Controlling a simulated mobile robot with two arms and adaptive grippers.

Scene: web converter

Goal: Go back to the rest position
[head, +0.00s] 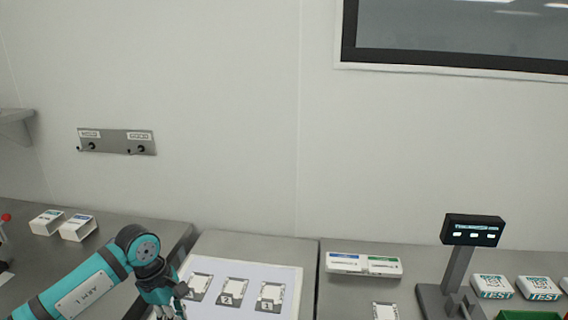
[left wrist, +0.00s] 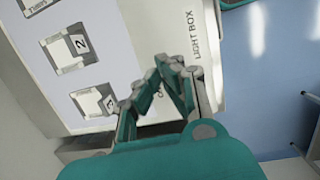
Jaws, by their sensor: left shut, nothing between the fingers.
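My left arm comes in from the lower left in the head view, with its teal left gripper (head: 165,298) pointing down at the left edge of the white light box panel (head: 245,267). In the left wrist view the left gripper (left wrist: 156,88) is shut and empty, over the panel (left wrist: 122,62) near its "LIGHT BOX" lettering. Numbered holders with white cards sit on the panel; holder 2 (head: 234,290) and holder 1 (head: 269,297) show in the head view. The fingertips are partly cut off at the head view's bottom edge. My right gripper is not in view.
White boxes (head: 78,228) stand on the left metal counter. On the right counter are a blue-and-green labelled box (head: 364,264), a display on a stand (head: 472,231) and TEST boxes (head: 538,288). A wall plate with hooks (head: 116,141) hangs behind.

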